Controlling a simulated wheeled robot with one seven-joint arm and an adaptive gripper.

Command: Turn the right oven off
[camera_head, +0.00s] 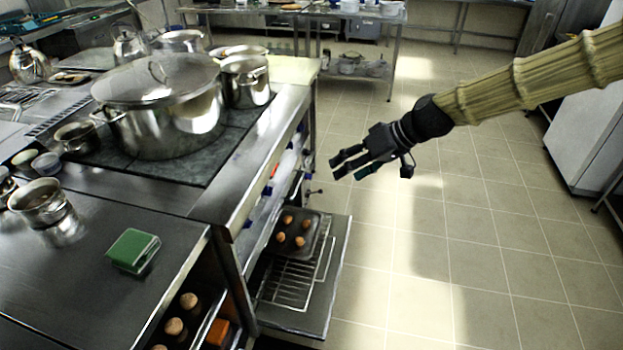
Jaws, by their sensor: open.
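My gripper (340,168) is open and empty, held over the floor just right of the stove. Its fingers point left toward the stove's front. The stove (262,165) has a steel front edge, and its front panel shows only at a steep angle. A small dark knob or handle (314,191) sticks out from that front, below and left of my fingertips and apart from them. Below it an oven door (332,275) or shelf is folded out, with a wire rack (290,282) and a dark tray (318,232) of round brown items. Any knob markings or settings are too small to tell.
A large lidded stockpot (170,125) and smaller pots (247,88) stand on the stovetop. A green sponge-like block (133,250) lies on the near counter (60,290). The tiled floor (420,260) right of the stove is clear. A white cabinet (590,120) stands at the right.

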